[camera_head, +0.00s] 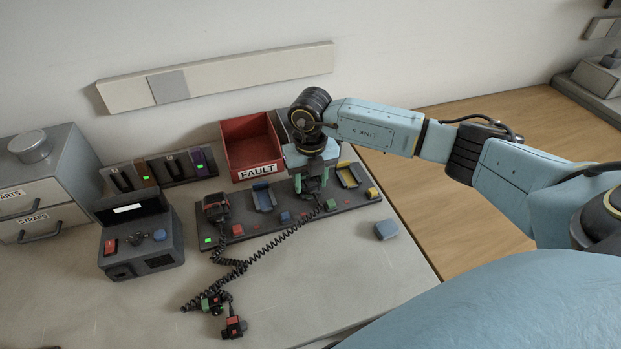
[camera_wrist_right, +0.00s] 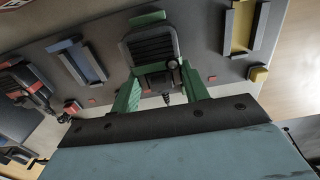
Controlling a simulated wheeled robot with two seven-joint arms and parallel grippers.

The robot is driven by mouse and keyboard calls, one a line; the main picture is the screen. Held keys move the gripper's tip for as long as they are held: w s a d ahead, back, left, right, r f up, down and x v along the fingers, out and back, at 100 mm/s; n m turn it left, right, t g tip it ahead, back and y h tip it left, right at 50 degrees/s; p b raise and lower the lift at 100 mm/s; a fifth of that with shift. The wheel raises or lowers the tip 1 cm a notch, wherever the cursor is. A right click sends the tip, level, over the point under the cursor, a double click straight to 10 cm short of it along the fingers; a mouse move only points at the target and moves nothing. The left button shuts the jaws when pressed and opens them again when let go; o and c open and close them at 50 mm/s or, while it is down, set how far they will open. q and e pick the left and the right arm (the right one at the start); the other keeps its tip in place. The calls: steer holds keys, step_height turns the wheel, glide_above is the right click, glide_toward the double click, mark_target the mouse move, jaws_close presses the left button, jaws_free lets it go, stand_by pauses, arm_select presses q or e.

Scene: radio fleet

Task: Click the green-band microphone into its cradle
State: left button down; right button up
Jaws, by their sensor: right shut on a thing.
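My right gripper (camera_head: 312,184) is over the charging board, between the blue cradle (camera_head: 263,198) and the yellow cradle (camera_head: 348,175). In the right wrist view it is shut on a dark ribbed microphone with a green band (camera_wrist_right: 150,48), which lies between green pieces at both sides. The microphone is at the green cradle's place in the row. The gripper hides most of that cradle, and I cannot tell whether the microphone is seated. A coiled cord (camera_head: 285,233) runs from it down to the left. My left gripper is not in view.
A red-band microphone (camera_head: 216,208) stands at the board's left end. Loose connectors (camera_head: 233,327) lie on the bench front. A blue block (camera_head: 386,230) sits right of the board, and a red FAULT bin (camera_head: 250,145) behind it.

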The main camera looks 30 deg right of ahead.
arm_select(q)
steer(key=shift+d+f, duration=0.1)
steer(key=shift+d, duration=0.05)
arm_select(e)
steer(key=shift+f, duration=0.1)
steer(key=shift+f, duration=0.35)
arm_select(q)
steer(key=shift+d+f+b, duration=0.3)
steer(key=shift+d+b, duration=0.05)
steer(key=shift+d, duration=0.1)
arm_select(e)
steer(key=shift+f, duration=0.1)
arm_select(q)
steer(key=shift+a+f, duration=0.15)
arm_select(e)
steer(key=shift+f, duration=0.25)
steer(key=o, duration=1)
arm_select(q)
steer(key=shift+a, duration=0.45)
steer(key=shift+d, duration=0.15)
